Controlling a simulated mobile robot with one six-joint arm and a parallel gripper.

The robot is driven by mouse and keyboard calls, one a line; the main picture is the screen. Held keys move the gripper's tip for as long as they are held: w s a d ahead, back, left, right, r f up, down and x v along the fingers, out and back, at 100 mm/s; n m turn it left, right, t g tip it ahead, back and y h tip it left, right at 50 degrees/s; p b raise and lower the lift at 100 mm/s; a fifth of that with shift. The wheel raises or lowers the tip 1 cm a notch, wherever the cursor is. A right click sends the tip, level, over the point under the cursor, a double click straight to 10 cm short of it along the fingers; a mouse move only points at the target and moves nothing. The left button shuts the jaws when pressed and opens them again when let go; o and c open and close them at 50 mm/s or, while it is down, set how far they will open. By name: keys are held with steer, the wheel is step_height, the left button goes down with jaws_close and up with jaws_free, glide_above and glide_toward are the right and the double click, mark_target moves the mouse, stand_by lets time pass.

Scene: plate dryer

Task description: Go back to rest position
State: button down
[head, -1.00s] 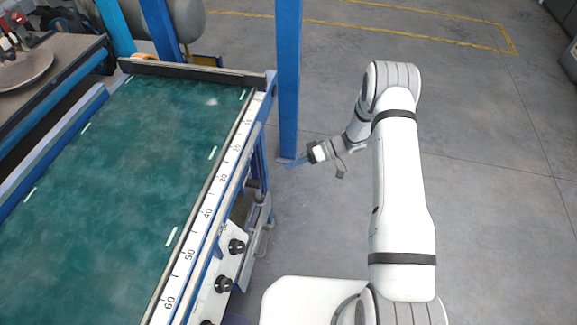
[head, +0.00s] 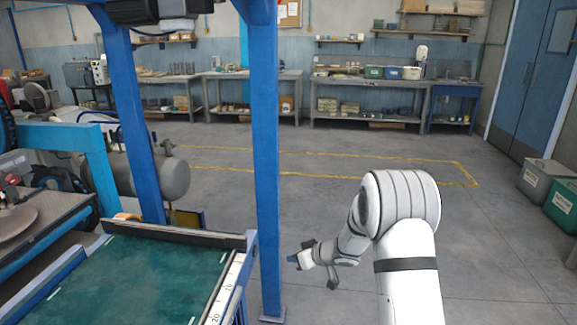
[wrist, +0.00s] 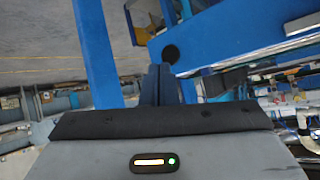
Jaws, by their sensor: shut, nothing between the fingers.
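My gripper (head: 291,259) is at the end of my folded arm in the head view, just right of the blue post. It points left toward the post. In the wrist view my gripper (wrist: 160,70) shows its two dark fingers together, with nothing between them. A gap between the gripper and the post cannot be judged exactly.
The blue post (head: 266,170) stands left of my gripper. The machine's green bed (head: 135,285) with a ruled edge lies at lower left. Workbenches (head: 375,100) line the back wall, and bins (head: 546,172) stand at right. The floor (head: 480,240) ahead and right is clear.

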steer(key=s+d+r+m+t+h, duration=0.1)
steer(key=d+r+m+t+h, duration=0.3)
steer(key=d+r, duration=0.6)
steer(key=s+d+r+m+g+h+p, duration=0.2)
steer(key=s+d+r+h, duration=0.35)
steer(key=s+r, duration=0.3)
steer(key=s+a+r+m+g, duration=0.1)
steer(key=s+g, duration=0.5)
steer(key=s, duration=2.2)
steer(key=shift+s+a+r+m+y+p, duration=0.35)
steer(key=shift+a+m+y+p, duration=0.15)
steer(key=shift+a, duration=0.2)
steer(key=c, duration=2.2)
jaws_free()
